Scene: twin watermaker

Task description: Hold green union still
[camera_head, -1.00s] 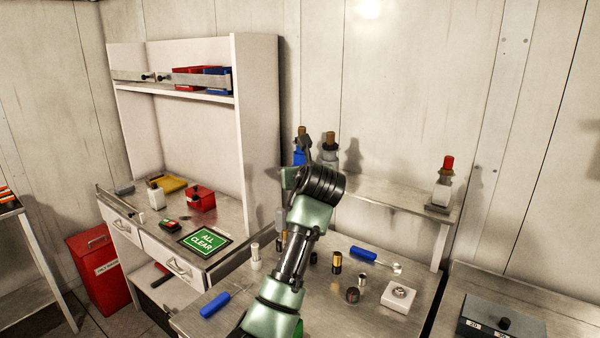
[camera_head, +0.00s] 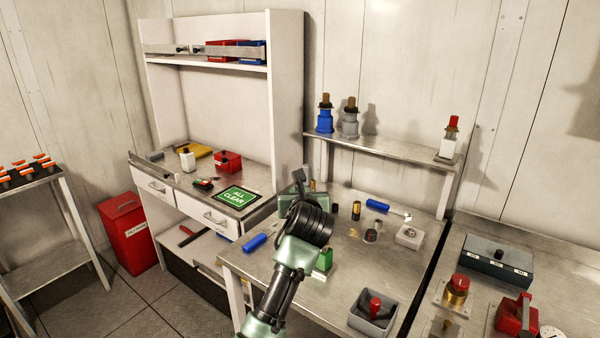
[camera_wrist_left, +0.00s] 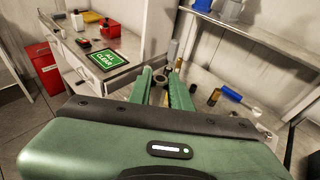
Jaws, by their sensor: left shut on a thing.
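My left gripper (camera_head: 298,180) reaches over the middle bench from the bottom of the head view, its fingers largely hidden by its dark wrist. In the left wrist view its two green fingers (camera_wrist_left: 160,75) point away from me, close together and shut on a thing. That thing is mostly hidden between the fingers; I cannot make out its colour or shape. A small bright green piece (camera_head: 323,262) shows on the bench just right of my arm, partly covered; I cannot tell whether it is the green union. My right gripper is not in view.
Several small fittings, a blue-handled tool (camera_head: 378,206) and a white block (camera_head: 409,236) lie right of my gripper. Another blue handle (camera_head: 255,242) lies left. Blue (camera_head: 325,118) and grey (camera_head: 349,121) bottles stand on the back shelf (camera_head: 390,150). A grey bin (camera_head: 388,323) stands in front.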

